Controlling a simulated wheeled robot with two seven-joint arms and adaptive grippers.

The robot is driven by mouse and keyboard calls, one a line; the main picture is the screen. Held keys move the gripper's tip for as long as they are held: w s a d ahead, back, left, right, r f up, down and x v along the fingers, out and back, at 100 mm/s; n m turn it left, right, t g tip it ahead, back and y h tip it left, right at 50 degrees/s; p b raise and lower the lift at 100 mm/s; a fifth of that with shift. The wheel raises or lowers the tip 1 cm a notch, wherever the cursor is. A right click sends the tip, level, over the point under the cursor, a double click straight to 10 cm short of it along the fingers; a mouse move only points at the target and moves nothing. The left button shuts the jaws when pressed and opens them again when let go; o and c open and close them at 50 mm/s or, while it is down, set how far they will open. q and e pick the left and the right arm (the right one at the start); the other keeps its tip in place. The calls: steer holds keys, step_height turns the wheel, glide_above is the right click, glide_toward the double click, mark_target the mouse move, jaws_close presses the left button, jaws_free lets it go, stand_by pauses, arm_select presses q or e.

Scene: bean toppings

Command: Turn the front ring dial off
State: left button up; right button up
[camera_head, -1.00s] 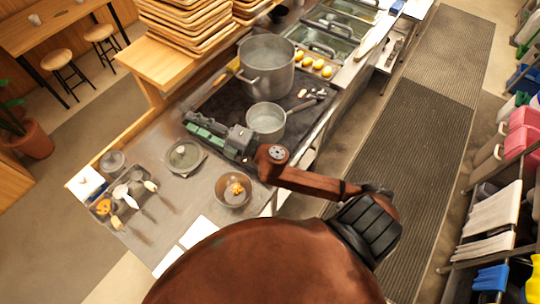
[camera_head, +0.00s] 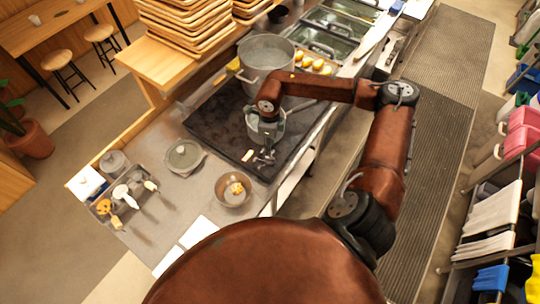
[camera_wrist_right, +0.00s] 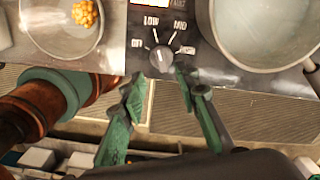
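The ring dial (camera_wrist_right: 162,57) is a round dark grey knob on the stove's front panel. It shows in the right wrist view, with the words LOW and MID above it, a label at its left, and a boxed label at its right. Its exact pointing is hard to read. My right gripper (camera_wrist_right: 160,78) has its two green fingers spread apart, just below and to either side of the dial, with nothing between them. In the head view my right gripper (camera_head: 265,155) is over the stove's (camera_head: 215,120) front part, and the dial is hidden. My left gripper is not in view.
A saucepan (camera_wrist_right: 265,45) stands close right of the dial; a bowl with orange beans (camera_wrist_right: 60,35) is at the left. A big pot (camera_head: 265,57) stands farther back. A covered dish (camera_head: 184,156) and a utensil tray (camera_head: 104,208) are on the counter's left.

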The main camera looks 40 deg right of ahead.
mark_target(270, 158)
steer(key=shift+d+f, duration=0.2)
steer(key=shift+f, duration=0.15)
steer(key=shift+f+p, duration=0.65)
steer(key=shift+f, duration=2.85)
steer(key=shift+a, duration=0.1)
jaws_close()
